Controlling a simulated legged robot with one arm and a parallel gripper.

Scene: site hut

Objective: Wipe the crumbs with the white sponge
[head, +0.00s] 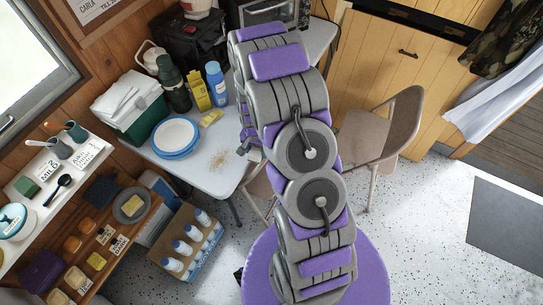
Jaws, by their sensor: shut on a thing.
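Tan crumbs (222,161) lie scattered in a loose patch on the pale table (190,172), near its front edge. My gripper (253,153) hangs just right of the crumbs, partly hidden behind my own arm. It is shut on a small pale thing, which looks like the white sponge; only a little of it shows. I cannot tell whether it touches the table. A yellow sponge or cloth (210,118) lies on the table behind the crumbs.
Blue-rimmed plates (175,136) stand left of the crumbs. A green cooler (133,108), a dark green flask (172,83), a yellow box (197,90) and a blue bottle (216,84) stand behind. A chair (385,130) is at right. A bottle crate (190,245) is on the floor.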

